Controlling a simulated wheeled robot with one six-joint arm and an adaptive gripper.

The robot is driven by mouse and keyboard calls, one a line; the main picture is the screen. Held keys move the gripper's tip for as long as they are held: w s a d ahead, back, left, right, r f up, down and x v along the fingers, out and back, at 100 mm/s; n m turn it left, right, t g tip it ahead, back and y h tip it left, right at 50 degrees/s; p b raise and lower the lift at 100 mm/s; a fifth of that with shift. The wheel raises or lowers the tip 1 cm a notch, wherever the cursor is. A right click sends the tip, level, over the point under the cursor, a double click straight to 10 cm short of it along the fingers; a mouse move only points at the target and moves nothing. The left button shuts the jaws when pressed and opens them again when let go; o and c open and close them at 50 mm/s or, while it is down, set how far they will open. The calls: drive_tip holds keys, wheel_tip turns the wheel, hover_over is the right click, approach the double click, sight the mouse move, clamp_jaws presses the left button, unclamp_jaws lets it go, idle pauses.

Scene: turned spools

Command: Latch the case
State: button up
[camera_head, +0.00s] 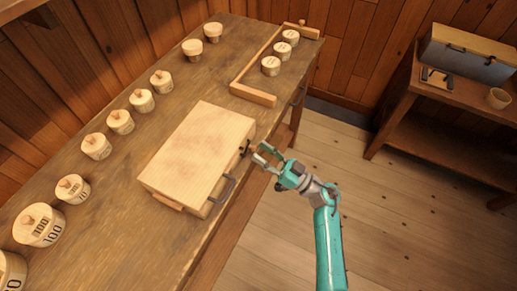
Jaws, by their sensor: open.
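The case (200,150) is a pale wooden box with its lid down, lying near the front edge of the workbench. A dark handle (223,188) is on its front face, and a small dark latch (245,146) sits further along that face, toward the far end. I cannot tell whether the latch is fastened. My gripper (262,153) is open and empty, just to the right of the latch at the bench edge. Its fingertips point at the latch; I cannot tell whether they touch it.
Several wooden knobbed weights (96,146) stand along the back of the bench (110,205). Beyond the case, a wooden frame (253,95) lies beside three round discs (271,66). A side table (415,105) at right holds a grey box (468,55) and a cup (499,98). The floor is clear.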

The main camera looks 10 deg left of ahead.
drive_tip(key=shift+x, duration=0.95)
clamp_jaws()
